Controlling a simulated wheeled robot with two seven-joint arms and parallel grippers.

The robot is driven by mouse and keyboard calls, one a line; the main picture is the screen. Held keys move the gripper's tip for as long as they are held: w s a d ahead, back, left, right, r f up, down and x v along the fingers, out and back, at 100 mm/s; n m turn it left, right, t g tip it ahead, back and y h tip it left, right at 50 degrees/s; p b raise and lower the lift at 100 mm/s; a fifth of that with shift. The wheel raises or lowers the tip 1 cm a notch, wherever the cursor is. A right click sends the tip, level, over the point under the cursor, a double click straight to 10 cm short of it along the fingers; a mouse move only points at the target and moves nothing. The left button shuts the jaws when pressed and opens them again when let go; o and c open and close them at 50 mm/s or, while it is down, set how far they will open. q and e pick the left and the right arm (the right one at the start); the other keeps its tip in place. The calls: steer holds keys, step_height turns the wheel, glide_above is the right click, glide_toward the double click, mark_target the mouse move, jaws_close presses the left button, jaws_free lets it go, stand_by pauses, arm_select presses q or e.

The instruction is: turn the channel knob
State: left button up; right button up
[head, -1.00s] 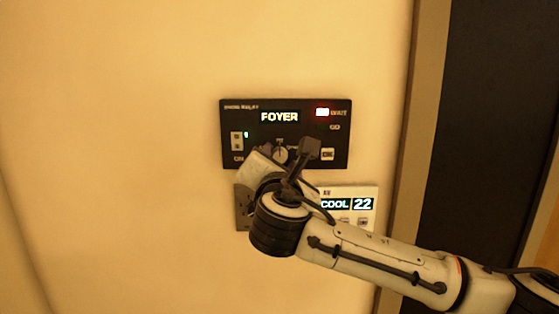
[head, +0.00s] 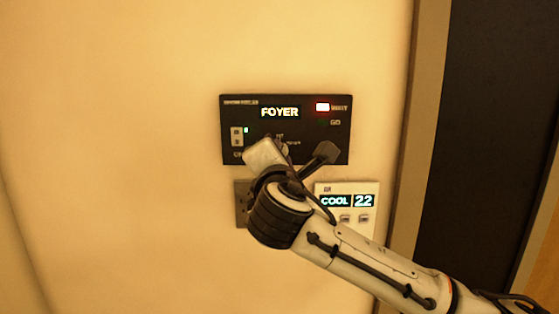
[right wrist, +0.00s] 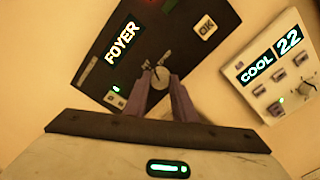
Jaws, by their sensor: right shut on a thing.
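The channel knob (right wrist: 161,77) is a small round grey dial on the black relay panel (head: 300,128). My right gripper (right wrist: 155,82) is shut on the knob, with one finger on each side of it in the right wrist view. In the head view my right gripper (head: 281,152) covers most of the knob. The panel display (head: 280,112) reads FOYER. My left gripper is not in view.
A white climate panel (head: 346,188) reading COOL 22 is just below right, close to my right arm. A grey plate (head: 241,203) is partly hidden below the relay panel. A door frame (head: 411,130) stands at right. The wall at left is clear.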

steer(key=shift+f+m+b, duration=0.1)
steer(key=shift+m+b, duration=0.6)
steer(key=shift+m, duration=3.1)
steer(key=o, duration=1.1)
steer(key=shift+c, duration=0.2)
